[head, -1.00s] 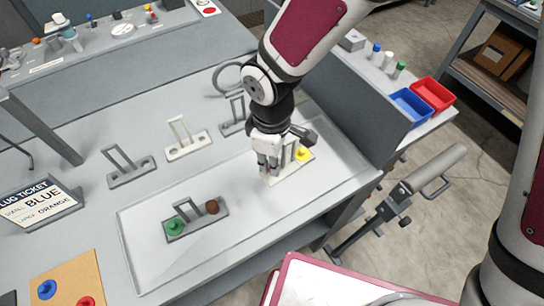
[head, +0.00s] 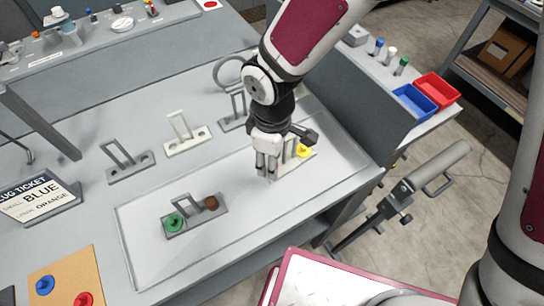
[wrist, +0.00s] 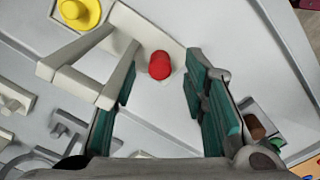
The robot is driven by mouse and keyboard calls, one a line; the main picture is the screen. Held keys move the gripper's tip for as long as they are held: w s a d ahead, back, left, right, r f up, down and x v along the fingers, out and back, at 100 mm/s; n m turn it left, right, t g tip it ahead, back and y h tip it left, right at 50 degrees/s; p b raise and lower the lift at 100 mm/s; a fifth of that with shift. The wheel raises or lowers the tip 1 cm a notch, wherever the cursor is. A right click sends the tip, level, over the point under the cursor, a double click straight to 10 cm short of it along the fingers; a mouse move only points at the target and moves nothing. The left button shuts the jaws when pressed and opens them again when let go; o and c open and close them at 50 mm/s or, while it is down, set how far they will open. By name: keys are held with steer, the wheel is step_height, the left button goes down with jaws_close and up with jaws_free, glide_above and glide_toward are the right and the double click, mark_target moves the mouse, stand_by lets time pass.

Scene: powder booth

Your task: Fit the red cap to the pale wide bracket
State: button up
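The pale wide bracket (head: 288,173) lies on the light work area at the right, partly hidden by my gripper (head: 266,170). Its upright loop (wrist: 88,60) shows in the wrist view. A yellow flanged cap (wrist: 80,12) sits at one end of its base, also visible in the head view (head: 304,151). The red cap (wrist: 159,65), a short cylinder, stands at the base's other end; its lower edge is too unclear to tell how deep it sits. My gripper's green-padded fingers (wrist: 160,80) are open, one on each side of the red cap with gaps. The head view hides the red cap.
A grey bracket (head: 186,224) with green and brown caps stands left of my gripper. Another pale bracket (head: 187,147) and grey brackets stand behind. A tan mat (head: 70,268) holds a blue and a red flanged cap. Blue and red bins (head: 436,92) are at right.

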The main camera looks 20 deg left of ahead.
step_height(320, 180, up, 12)
stand_by(0.6)
stand_by(0.5)
steer(key=w+d+r+m+t, duration=0.2)
steer(key=w+d+r+m, duration=0.15)
steer(key=d+r, duration=0.4)
steer(key=s+d+r+m+t, duration=0.1)
steer(key=s+d+r+m, duration=0.1)
steer(key=d+m, duration=0.2)
steer(key=s+d+r+m+t, duration=0.1)
steer(key=s+d+r+m, duration=0.2)
steer(key=d, duration=0.8)
steer(key=s+d+r+m+t, duration=0.1)
steer(key=s+d+r+m, duration=0.1)
steer(key=d+m, duration=0.5)
steer(key=shift+s+d+r, duration=0.2)
steer(key=shift+s+d, duration=0.4)
steer(key=shift+d, duration=0.15)
steer(key=shift+m, duration=0.25)
